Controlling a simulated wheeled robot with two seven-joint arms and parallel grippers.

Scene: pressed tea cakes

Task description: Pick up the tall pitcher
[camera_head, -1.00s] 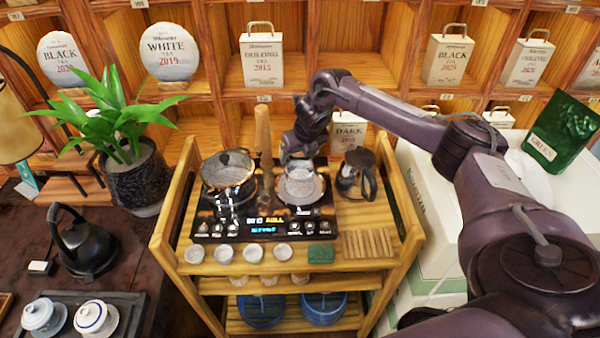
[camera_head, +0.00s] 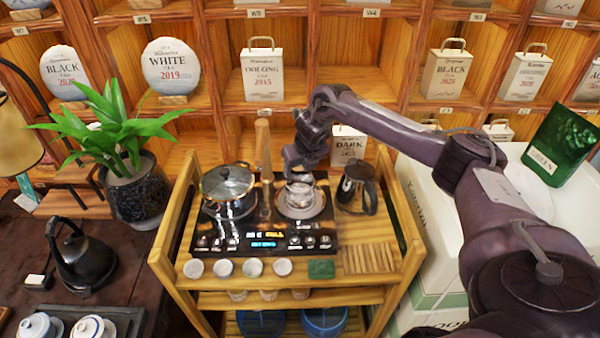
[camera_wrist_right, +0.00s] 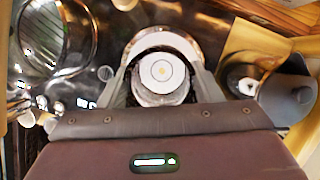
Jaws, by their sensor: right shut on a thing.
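The tall pitcher, a clear glass vessel (camera_head: 299,196), is at the right burner of the black cooktop (camera_head: 210,243). My right gripper (camera_head: 298,181) comes down on it from above. In the right wrist view its two fingers (camera_wrist_right: 162,82) lie on either side of the vessel's round pale top (camera_wrist_right: 161,71), shut on it. The vessel looks upright. I cannot tell whether its base touches the round burner plate. My left gripper is not in view.
A lidded glass pot (camera_head: 228,190) stands on the left burner, with a wooden post between. A dark handled jug (camera_head: 357,188) stands close on the right. Small cups (camera_head: 223,267) and wooden sticks line the cart's front. Shelves rise behind.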

